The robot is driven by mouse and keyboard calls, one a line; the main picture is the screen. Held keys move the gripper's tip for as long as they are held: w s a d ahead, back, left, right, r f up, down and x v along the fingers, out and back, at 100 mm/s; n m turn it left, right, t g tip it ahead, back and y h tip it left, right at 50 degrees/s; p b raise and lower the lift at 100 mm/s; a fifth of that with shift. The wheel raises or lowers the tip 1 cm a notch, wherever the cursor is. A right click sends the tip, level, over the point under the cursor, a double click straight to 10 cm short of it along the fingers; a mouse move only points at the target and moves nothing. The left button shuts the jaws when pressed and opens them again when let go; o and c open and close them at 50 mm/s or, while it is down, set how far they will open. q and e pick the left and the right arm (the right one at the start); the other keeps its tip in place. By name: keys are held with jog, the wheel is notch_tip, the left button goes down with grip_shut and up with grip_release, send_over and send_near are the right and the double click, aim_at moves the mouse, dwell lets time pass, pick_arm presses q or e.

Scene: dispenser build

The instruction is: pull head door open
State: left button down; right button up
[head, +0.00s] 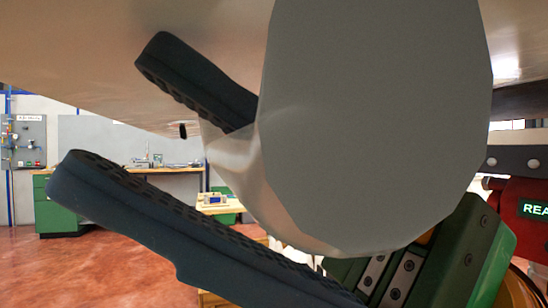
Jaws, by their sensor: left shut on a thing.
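My left gripper (108,112) comes up from the lower right, its two dark ridged fingers pointing to the upper left. A large pale grey handle-like piece (375,125) with a flat faceted end lies between the fingers, very close to the camera. The gripper is shut on this piece, and the piece hides the rear of the upper finger. A broad beige surface (70,45) spans the top of the view behind the fingers. It may be the head door, but I cannot tell whether it stands open. My right gripper is not in view.
A red unit with a lit green sign (535,209) stands at the right edge. Further back are a green cabinet (60,215), a workbench with equipment and a tool board (24,140). The reddish floor (60,275) at the lower left looks clear.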

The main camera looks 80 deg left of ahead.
pick_arm(q)
jog(key=shift+w+d+f, duration=0.1)
jog(key=shift+d+f, duration=0.05)
jog(key=shift+f, duration=0.05)
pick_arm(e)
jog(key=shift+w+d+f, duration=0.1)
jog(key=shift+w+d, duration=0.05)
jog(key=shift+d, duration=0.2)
pick_arm(q)
jog(key=c, duration=1.2)
grip_release()
jog(key=shift+r, duration=0.1)
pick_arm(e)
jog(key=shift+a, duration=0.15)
pick_arm(q)
jog(key=shift+w, duration=0.1)
jog(key=b+v, duration=0.1)
jog(key=v, duration=0.5)
jog(key=shift+w+f, duration=0.25)
jog(key=shift+f, duration=0.05)
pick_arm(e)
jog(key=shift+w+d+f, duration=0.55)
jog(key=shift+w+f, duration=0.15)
